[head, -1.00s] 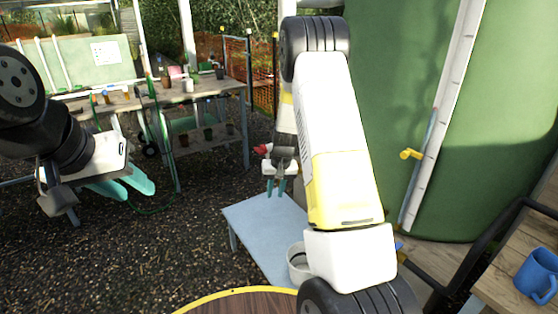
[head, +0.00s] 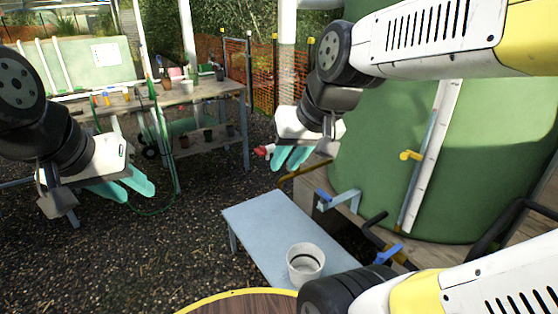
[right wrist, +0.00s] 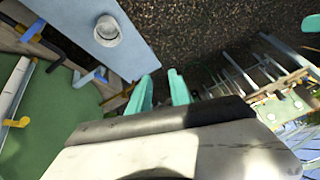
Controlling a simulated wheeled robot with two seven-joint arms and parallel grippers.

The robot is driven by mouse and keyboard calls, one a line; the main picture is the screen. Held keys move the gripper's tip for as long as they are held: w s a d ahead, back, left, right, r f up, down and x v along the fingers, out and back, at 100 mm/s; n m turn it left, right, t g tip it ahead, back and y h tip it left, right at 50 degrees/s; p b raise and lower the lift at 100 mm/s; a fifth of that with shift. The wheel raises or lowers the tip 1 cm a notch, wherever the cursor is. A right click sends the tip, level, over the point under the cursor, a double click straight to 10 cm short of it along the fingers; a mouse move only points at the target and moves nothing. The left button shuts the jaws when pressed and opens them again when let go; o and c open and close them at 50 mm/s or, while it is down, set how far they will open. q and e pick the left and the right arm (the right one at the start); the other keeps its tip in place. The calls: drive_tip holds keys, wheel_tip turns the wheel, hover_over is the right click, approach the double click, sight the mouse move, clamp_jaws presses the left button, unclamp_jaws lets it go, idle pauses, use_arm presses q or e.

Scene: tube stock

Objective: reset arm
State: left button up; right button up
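My left gripper (head: 128,187) hangs at the left of the head view, its teal fingers apart with nothing between them. My right gripper (head: 292,158) is in the upper middle of the head view, above and behind the pale blue table. Its teal fingers also show in the right wrist view (right wrist: 160,92), with a gap and nothing between them. My right arm reaches in from the right edge, bent at the elbow.
A pale blue table (head: 262,228) holds a white pot (head: 306,262) near its front. A large green tank (head: 375,170) with a yellow tap (head: 411,155) stands behind. A wooden bench (head: 205,88) with pots is at the back left. Dark gravel (head: 120,250) lies open at left.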

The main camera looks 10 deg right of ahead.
drive_tip(key=shift+s, duration=1.6)
